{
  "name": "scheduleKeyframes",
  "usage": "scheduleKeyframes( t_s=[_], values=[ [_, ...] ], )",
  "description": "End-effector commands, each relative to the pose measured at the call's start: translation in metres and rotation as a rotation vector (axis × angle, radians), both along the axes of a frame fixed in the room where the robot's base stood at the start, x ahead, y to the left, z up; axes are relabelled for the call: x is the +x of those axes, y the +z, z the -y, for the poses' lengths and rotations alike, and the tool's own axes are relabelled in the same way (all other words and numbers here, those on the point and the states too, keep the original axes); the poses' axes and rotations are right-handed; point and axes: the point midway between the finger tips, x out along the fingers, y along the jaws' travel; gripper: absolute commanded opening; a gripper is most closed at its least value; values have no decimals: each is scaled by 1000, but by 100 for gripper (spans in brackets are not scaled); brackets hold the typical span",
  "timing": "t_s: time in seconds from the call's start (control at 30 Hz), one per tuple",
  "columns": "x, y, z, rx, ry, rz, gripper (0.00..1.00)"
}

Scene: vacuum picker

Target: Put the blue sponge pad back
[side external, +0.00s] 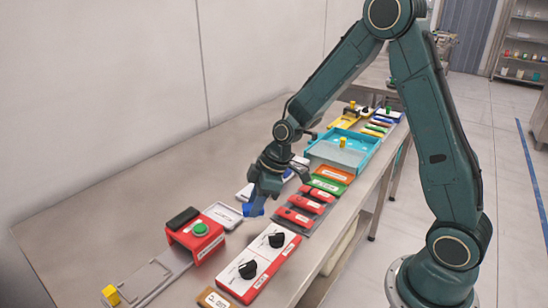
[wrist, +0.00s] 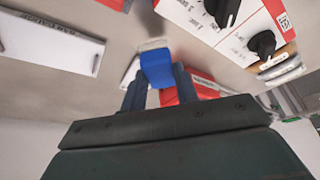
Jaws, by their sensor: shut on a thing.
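My gripper (side external: 258,197) is shut on the blue sponge pad (side external: 254,209) and points down over the table. In the wrist view the blue pad (wrist: 157,68) sits between the two dark fingers of my gripper (wrist: 158,84), with a pale beige part at its far end. In the side view the pad is just right of a shallow white tray (side external: 222,215). I cannot tell whether the pad touches the table. The arm hides part of the table behind the gripper.
A red box with a green button (side external: 200,230) stands to the left. A red-and-white panel with two black knobs (side external: 258,262) lies in front. Red blocks (side external: 295,217) lie to the right, and a blue tray (side external: 318,152) is farther back. The table's left part is clear.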

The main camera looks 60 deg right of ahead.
Motion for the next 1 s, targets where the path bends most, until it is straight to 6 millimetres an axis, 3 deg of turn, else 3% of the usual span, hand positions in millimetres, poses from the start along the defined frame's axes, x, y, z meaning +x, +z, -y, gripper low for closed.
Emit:
scheduleKeyframes(
  t_s=[0.4, 0.87, 0.9, 1.0],
  values=[
    [0, -35, 0, 0, 0, -1, 9],
    [0, -39, 0, 0, 0, 0, 9],
    [0, -39, 0, 0, 0, 0, 38],
    [0, -39, 0, 0, 0, 0, 52]
  ],
)
